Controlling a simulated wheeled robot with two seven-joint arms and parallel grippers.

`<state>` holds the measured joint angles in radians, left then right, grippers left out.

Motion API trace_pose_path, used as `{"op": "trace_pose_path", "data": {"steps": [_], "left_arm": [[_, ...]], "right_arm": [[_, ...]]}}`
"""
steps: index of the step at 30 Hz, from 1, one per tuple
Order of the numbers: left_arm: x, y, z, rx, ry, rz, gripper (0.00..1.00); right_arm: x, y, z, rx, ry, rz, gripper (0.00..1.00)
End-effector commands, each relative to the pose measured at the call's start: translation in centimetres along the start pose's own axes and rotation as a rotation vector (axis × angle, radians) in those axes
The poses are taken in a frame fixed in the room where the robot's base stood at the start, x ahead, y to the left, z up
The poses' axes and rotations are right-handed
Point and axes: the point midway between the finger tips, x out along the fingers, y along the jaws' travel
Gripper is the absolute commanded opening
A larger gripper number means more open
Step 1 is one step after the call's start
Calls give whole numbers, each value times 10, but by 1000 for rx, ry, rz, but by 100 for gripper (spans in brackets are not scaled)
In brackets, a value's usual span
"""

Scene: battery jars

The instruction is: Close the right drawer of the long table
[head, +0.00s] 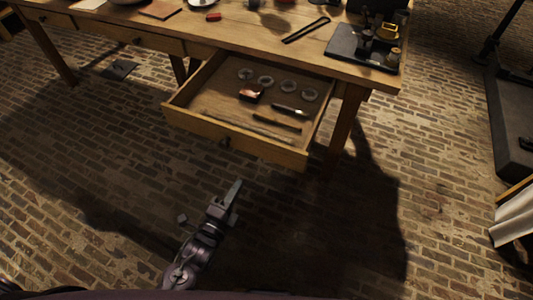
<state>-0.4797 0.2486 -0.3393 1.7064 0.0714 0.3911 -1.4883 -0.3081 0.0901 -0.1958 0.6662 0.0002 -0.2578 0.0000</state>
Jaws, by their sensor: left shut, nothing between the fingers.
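The right drawer (240,140) of the long table (275,48) is pulled well out and shows its inside. A dark round knob (224,143) is on its front panel. Several grey rings, a small red and dark item (250,94) and several thin rods lie in the drawer. My left gripper (236,188) is shut and empty. In the picture it lies just below the drawer's front panel, apart from it. My right gripper is not in view.
A dark tray (345,44) with a yellow-topped item stands at the table's right end. Another drawer front (125,36) at the left is shut. A dark platform (512,125) stands at the right edge. The brick floor before the drawer is clear.

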Motion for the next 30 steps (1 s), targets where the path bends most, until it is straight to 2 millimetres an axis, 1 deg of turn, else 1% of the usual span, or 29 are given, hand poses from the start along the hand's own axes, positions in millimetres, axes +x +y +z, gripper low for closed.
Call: {"op": "trace_pose_path", "data": {"steps": [5, 8, 12, 18, 21, 24, 30], "left_arm": [[21, -4, 0, 5, -1, -8, 0], [41, -4, 0, 5, -2, -9, 0], [72, -4, 0, 2, -2, -8, 0], [111, -4, 0, 2, -1, -6, 0], [125, -3, 0, 2, -1, -4, 0], [134, -2, 0, 3, -1, -4, 0], [140, -2, 0, 3, 0, -3, 0]], "right_arm": [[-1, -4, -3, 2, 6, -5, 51], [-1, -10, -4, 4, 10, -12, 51], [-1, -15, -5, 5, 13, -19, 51], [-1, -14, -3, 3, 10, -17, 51], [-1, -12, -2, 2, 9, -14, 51], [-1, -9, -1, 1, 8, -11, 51], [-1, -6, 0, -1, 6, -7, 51]]}}
